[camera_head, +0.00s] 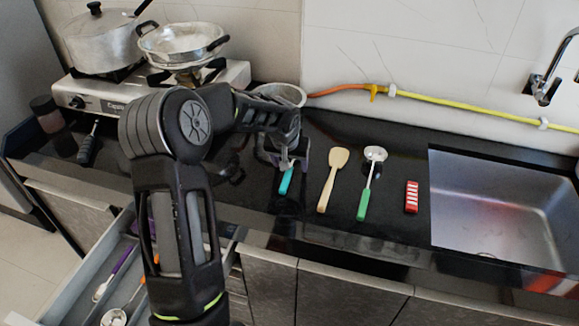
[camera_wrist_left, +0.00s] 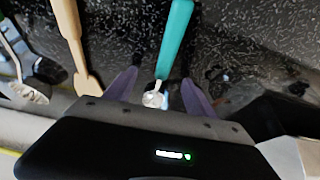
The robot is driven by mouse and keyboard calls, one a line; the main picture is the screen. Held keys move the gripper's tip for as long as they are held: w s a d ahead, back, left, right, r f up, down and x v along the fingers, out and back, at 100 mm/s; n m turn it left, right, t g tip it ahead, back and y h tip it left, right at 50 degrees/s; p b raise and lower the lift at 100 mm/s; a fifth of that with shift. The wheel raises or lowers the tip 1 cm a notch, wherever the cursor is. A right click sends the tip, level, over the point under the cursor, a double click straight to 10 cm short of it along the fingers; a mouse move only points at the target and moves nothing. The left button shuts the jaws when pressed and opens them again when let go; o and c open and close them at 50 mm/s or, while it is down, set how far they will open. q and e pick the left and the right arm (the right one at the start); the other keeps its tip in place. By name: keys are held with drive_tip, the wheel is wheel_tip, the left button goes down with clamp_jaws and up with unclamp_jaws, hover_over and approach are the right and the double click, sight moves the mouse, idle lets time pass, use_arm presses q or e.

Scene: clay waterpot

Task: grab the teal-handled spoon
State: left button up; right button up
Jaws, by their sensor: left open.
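The teal-handled spoon (camera_head: 286,181) lies on the black counter, left of the wooden spatula. In the head view my left gripper (camera_head: 288,160) is over its upper part and hides it, so only the teal handle shows. In the left wrist view the spoon (camera_wrist_left: 175,40) runs between the two purple fingers of the open left gripper (camera_wrist_left: 158,80), with its shiny metal part close to the palm. The fingers stand apart on either side of it. My right gripper is not in view.
A wooden spatula (camera_head: 333,178), a green-handled ladle (camera_head: 366,185) and a red-and-white striped item (camera_head: 411,197) lie to the right. A sink (camera_head: 500,205) is further right. A metal bowl (camera_head: 280,94) stands behind the gripper. An open drawer (camera_head: 75,277) holds utensils at lower left.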

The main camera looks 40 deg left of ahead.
use_arm(q)
drive_tip(key=shift+c, duration=0.5)
clamp_jaws()
